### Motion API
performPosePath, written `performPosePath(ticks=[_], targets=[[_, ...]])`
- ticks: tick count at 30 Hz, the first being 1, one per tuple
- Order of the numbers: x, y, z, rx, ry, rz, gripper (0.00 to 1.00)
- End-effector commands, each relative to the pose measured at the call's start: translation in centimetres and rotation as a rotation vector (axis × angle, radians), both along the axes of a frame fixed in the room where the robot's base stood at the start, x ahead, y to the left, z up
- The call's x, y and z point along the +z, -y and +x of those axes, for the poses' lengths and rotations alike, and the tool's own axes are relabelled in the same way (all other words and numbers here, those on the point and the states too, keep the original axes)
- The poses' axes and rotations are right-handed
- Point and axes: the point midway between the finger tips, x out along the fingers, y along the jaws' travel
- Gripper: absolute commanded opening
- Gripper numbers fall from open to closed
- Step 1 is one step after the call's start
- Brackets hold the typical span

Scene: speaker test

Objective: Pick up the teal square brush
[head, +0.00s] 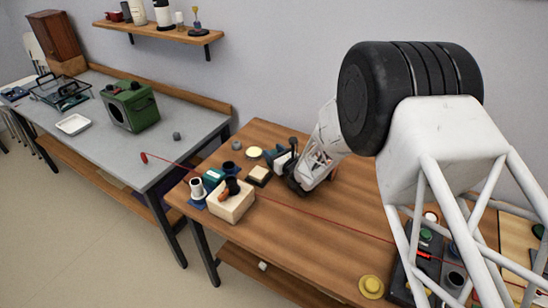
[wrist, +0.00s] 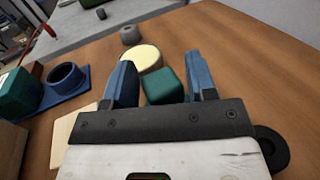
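A small teal square block (wrist: 163,85), which looks like the brush, lies between the two blue fingers of my gripper (wrist: 158,62) in the wrist view. The fingers stand apart with a narrow gap showing on each side of the block; whether either touches it I cannot tell. Its lower part is hidden by my gripper's body. In the head view my gripper (head: 274,156) is low over the wooden table, and the block cannot be told clearly from the fingers. A second teal block (wrist: 18,93) stands at the left, by a dark ring-shaped cup.
A yellow disc (wrist: 140,58) lies just beyond the fingers, with a grey piece (wrist: 130,35) behind it. A pale block (head: 258,175) and a wooden box (head: 231,202) stand to the left. A thin red line crosses the table. The table's middle is clear.

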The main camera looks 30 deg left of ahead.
Motion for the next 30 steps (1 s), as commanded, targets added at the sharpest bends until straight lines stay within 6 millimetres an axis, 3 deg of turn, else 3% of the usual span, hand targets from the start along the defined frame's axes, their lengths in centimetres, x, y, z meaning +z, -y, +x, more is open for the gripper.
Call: performPosePath(ticks=[1, 5, 6, 17, 27, 30], targets=[[0.0, 0.0, 0.0, 0.0, 0.0, 0.0, 0.44], [0.0, 0.0, 0.0, 0.0, 0.0, 0.0, 0.24], [0.0, 0.0, 0.0, 0.0, 0.0, 0.0, 0.23], [0.4, 0.0, 0.0, 0.0, 0.0, 0.0, 0.22], [3.8, 0.0, 0.0, 0.0, 0.002, 0.002, 0.22], [3.7, 0.9, -1.0, -0.001, 0.0, 0.0, 0.22]])
